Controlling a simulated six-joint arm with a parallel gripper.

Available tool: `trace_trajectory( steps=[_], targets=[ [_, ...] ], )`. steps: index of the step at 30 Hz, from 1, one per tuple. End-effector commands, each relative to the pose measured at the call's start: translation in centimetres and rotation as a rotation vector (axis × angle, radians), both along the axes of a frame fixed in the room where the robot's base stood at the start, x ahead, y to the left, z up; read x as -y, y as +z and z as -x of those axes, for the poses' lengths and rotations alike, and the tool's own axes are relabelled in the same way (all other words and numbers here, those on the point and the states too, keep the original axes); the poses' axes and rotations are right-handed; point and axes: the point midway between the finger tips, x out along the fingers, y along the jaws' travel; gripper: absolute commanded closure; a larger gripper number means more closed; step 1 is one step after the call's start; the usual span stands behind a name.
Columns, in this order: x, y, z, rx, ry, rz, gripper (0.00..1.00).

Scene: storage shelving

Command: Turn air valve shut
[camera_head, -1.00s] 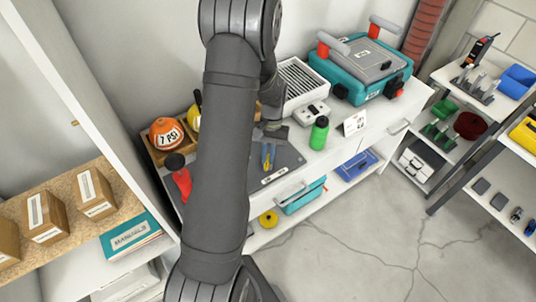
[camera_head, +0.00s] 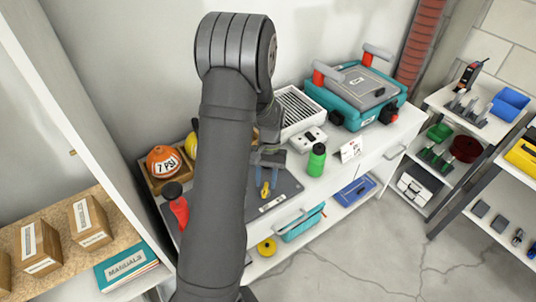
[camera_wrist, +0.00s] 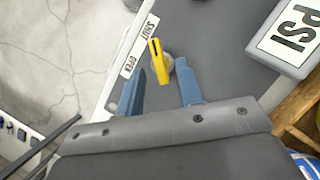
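The air valve has a small yellow handle (camera_wrist: 158,62) on a round grey base, on a dark grey panel. A white label (camera_wrist: 139,47) beside it reads SHUT at its upper end and OPEN at its lower end in the wrist view. The handle's upper end lies beside the SHUT half. My gripper (camera_wrist: 161,70) is open, its two blue fingers spread on either side of the handle, with gaps visible. In the head view the yellow handle (camera_head: 264,190) shows just below my gripper (camera_head: 265,178); whether the fingers reach its depth is unclear.
An orange ball marked 7 PSI (camera_head: 164,162) sits in a wooden box left of my arm. A green bottle (camera_head: 316,160) stands right of the panel, with a teal case (camera_head: 350,104) behind. A red-handled item (camera_head: 179,208) lies at the left.

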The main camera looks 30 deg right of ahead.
Motion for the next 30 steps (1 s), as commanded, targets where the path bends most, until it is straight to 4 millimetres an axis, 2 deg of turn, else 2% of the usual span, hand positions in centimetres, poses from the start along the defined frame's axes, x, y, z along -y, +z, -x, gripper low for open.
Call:
trace_trajectory(
  steps=[12,18,24,30],
  targets=[
    [2.8,9.2,-2.7,0.004,0.0,0.004,0.66],
    [3.8,12.8,-3.7,0.003,0.0,0.003,0.66],
    [4.3,14.5,-4.2,0.001,0.0,0.001,0.66],
    [4.4,14.9,-4.3,0.001,0.0,0.001,0.66]
  ],
)
